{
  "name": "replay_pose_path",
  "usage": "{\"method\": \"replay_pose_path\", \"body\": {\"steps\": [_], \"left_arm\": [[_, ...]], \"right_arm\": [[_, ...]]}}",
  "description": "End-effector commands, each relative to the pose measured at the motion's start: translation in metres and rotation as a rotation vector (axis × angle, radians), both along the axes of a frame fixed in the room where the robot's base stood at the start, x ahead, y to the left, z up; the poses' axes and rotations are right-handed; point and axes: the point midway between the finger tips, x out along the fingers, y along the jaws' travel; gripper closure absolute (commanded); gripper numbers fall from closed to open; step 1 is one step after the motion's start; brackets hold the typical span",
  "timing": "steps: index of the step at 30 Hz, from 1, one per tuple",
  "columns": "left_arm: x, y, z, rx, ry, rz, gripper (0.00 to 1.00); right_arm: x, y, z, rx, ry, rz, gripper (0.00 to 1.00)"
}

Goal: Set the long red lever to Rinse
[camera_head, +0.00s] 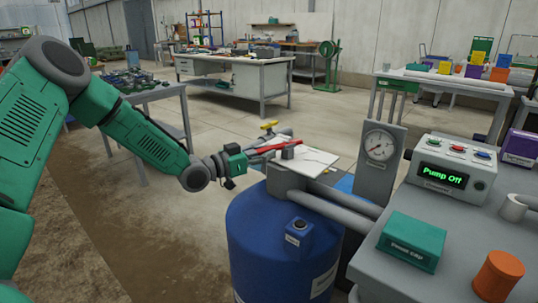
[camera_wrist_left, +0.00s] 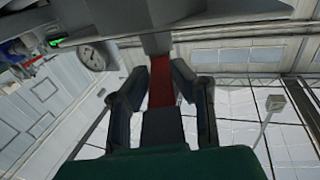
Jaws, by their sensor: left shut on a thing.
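The long red lever (camera_head: 274,147) sits above the blue drum, running from a grey pivot block toward the left. A pale plate (camera_head: 316,160) lies behind it; no position names can be read on it. My left gripper (camera_head: 247,156) is shut on the outer end of the lever. In the left wrist view the red bar (camera_wrist_left: 162,85) lies between the two dark fingers of my left gripper (camera_wrist_left: 163,82). The fingers hide part of the lever. My right gripper is in neither view.
The blue drum (camera_head: 265,240) stands below the lever. A yellow handle (camera_head: 269,125) is just behind it. To the right are a pressure gauge (camera_head: 379,146), a control box (camera_head: 450,170) reading "Pump Off", a green box (camera_head: 411,241) and an orange cylinder (camera_head: 498,275). Grey pipes run between.

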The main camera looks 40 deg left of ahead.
Motion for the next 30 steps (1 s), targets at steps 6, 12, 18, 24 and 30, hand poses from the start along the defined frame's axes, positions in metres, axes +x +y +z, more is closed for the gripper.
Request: {"method": "replay_pose_path", "body": {"steps": [6, 12, 18, 24, 30], "left_arm": [[0.0015, 0.006, -0.0037, 0.002, 0.007, -0.063, 1.0], [0.002, 0.0066, -0.0037, -0.001, 0.008, -0.083, 1.0], [0.002, 0.0062, -0.0037, -0.001, 0.008, -0.085, 1.0], [0.002, 0.0058, -0.0032, -0.001, 0.007, -0.085, 0.6], [0.0015, 0.0049, -0.0008, -0.001, 0.003, -0.086, 0.6]], "right_arm": [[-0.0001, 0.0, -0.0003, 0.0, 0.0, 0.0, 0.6], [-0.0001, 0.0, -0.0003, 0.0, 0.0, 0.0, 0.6], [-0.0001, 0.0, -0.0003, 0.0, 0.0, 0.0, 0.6], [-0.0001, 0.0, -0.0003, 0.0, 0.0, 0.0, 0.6], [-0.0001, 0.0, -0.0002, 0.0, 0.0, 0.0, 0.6]]}}
